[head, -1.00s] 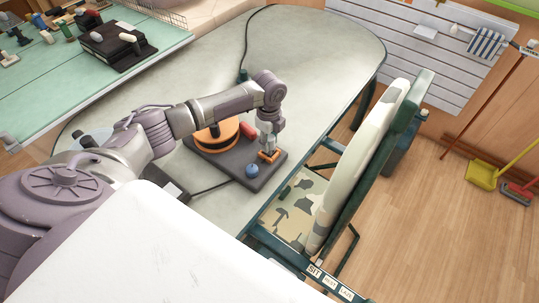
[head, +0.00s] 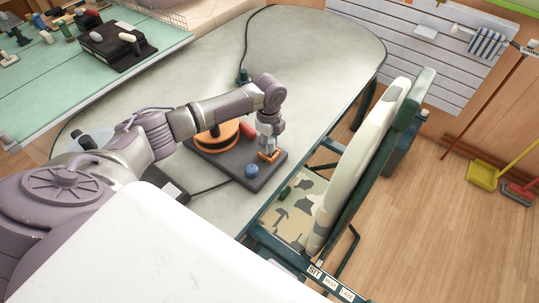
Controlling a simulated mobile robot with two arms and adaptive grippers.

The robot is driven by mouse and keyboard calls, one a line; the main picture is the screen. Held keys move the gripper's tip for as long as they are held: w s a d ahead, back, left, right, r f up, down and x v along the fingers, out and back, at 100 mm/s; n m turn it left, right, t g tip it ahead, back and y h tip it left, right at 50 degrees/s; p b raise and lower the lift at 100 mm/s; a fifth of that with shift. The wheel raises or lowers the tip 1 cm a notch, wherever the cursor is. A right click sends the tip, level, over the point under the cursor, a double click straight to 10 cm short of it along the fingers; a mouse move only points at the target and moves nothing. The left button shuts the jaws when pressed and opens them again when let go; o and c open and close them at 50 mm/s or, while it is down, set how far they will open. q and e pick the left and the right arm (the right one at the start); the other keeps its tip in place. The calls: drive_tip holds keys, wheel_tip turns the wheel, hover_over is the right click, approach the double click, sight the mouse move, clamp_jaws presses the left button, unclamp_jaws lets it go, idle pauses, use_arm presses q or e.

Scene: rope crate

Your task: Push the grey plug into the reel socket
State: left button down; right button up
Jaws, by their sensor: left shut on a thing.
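The reel (head: 232,134) is an orange disc with a dark top, mounted on a dark grey board on the table. A small orange block (head: 268,156) sits at the board's right end, under my fingertips; I cannot tell for certain that it is the reel socket. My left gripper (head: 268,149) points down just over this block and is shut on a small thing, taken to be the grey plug. The plug is too small and hidden to make out, as is its depth in the socket. My right gripper is not in view.
A blue ball-shaped knob (head: 251,170) and a red part (head: 248,131) stand on the board close to my gripper. A camouflage-patterned chair (head: 355,165) stands right of the table (head: 310,60). A dark green thing (head: 243,76) with a black cord lies behind my wrist.

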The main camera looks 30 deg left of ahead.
sight(269, 140)
use_arm(q)
drive_tip(key=shift+f, duration=0.5)
idle(0.4)
drive_tip(key=c, duration=0.7)
unclamp_jaws()
wheel_tip(269, 140, up, 12)
drive_tip(key=shift+s, duration=0.1)
idle(0.4)
